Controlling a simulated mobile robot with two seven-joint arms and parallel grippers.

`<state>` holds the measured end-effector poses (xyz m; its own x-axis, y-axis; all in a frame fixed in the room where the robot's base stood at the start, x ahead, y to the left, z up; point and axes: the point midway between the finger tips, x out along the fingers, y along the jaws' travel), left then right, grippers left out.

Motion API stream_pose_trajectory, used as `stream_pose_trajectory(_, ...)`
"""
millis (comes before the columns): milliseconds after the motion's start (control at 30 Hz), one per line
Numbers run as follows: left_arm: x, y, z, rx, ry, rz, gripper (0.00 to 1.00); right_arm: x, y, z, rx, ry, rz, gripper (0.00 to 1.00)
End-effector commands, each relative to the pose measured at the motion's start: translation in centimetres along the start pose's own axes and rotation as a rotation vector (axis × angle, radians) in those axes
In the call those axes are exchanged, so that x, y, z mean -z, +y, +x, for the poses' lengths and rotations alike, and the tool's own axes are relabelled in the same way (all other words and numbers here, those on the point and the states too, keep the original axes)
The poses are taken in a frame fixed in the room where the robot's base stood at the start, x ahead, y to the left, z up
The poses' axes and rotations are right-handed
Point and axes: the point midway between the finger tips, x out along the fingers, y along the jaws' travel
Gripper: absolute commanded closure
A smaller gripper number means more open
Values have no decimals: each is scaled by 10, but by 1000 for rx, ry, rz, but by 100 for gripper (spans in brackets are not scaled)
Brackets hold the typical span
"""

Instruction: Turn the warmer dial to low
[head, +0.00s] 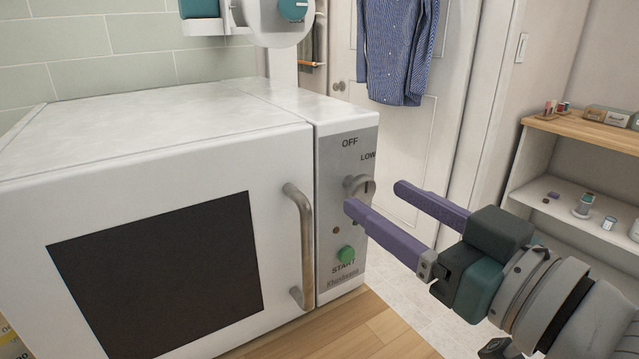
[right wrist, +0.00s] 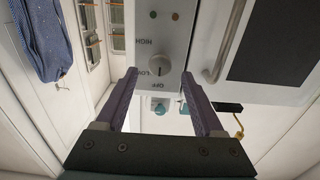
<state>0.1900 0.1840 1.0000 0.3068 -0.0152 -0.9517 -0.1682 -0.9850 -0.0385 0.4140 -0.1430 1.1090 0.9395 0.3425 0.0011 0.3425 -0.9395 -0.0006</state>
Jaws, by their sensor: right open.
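The white warmer (head: 160,150) has a grey control panel at its right side. Its round metal dial (head: 357,186) sits below the OFF and LOW labels; its dark mark looks upright in the head view. In the right wrist view the panel is upside down, and the dial (right wrist: 160,62) shows with its mark towards OFF. My right gripper (head: 373,194) is open, its purple fingers pointing at the panel. In the right wrist view the dial lies between and just beyond the fingertips (right wrist: 160,73). I cannot tell whether a finger touches it. My left gripper is not in view.
A green START button (head: 346,254) is below the dial, and the door handle (head: 301,245) stands out left of it. A wooden surface (head: 345,330) is under the warmer. A shelf unit (head: 570,185) stands at right. A striped shirt (head: 395,50) hangs behind.

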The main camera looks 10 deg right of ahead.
Motion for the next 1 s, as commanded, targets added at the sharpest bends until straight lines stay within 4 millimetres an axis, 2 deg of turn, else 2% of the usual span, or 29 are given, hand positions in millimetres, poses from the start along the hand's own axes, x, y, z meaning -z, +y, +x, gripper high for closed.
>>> stream_pose_trajectory(100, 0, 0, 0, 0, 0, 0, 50, 0, 0, 15, -1, 1, 1, 30)
stream_pose_trajectory(200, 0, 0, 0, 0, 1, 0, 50, 0, 0, 21, 0, -1, 0, 30)
stream_pose_trajectory(533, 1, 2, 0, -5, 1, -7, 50, -1, 0, 24, 0, -2, 0, 31)
stream_pose_trajectory(1000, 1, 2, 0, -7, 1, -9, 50, -1, 0, 24, 0, -1, 0, 84)
